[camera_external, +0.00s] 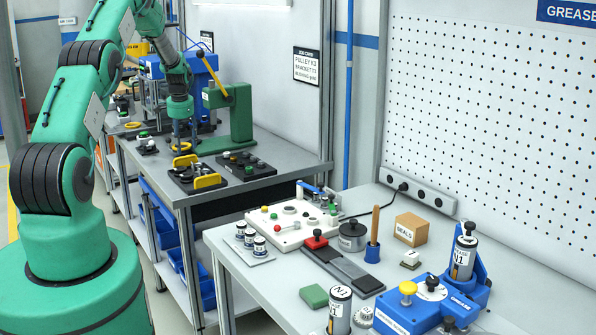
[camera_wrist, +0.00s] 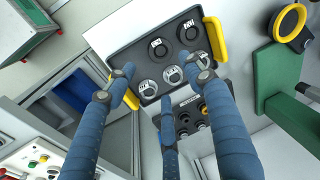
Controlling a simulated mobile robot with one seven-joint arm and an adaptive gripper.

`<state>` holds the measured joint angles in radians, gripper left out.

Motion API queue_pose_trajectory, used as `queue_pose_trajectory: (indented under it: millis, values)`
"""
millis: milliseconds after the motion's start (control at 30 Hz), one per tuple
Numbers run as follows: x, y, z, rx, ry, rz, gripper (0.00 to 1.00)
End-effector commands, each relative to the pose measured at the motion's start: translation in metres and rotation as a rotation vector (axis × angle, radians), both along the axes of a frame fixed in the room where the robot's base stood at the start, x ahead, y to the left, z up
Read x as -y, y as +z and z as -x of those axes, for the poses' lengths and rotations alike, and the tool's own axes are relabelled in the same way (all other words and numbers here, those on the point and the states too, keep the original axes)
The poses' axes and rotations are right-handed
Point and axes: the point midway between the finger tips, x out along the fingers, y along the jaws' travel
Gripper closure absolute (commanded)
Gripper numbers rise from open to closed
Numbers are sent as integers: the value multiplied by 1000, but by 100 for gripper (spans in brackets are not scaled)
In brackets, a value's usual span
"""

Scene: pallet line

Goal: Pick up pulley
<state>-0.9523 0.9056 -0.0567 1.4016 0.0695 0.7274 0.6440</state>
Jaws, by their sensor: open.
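A black tray (camera_wrist: 138,56) with two yellow handles lies on the far bench; it also shows in the external view (camera_external: 181,184). In the wrist view it holds two dark round parts with white labels (camera_wrist: 187,30) and a row of silver round parts (camera_wrist: 172,74). The pulley is likely among these, but I cannot tell which part it is. My gripper (camera_wrist: 165,88) is open and empty, with three blue fingers spread over the tray. In the external view my gripper (camera_external: 184,145) points down above the tray. The fingers hide part of the tray's near side.
A second black tray (camera_external: 258,173) with dark round parts lies beside the first. A green press (camera_external: 240,120) with a yellow lever stands close behind. A yellow ring (camera_external: 181,146) is nearby. The near bench holds a white control box (camera_external: 262,229) and blue fixtures (camera_external: 411,315).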

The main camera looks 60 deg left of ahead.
Motion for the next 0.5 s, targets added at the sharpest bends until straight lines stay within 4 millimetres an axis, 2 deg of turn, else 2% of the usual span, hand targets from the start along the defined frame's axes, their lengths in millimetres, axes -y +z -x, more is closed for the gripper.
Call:
queue_pose_trajectory:
  millis: [267, 500]
  values:
    - [0, -6, 0, -1, 0, 1, 47]
    - [-4, -33, -2, -1, 0, 2, 47]
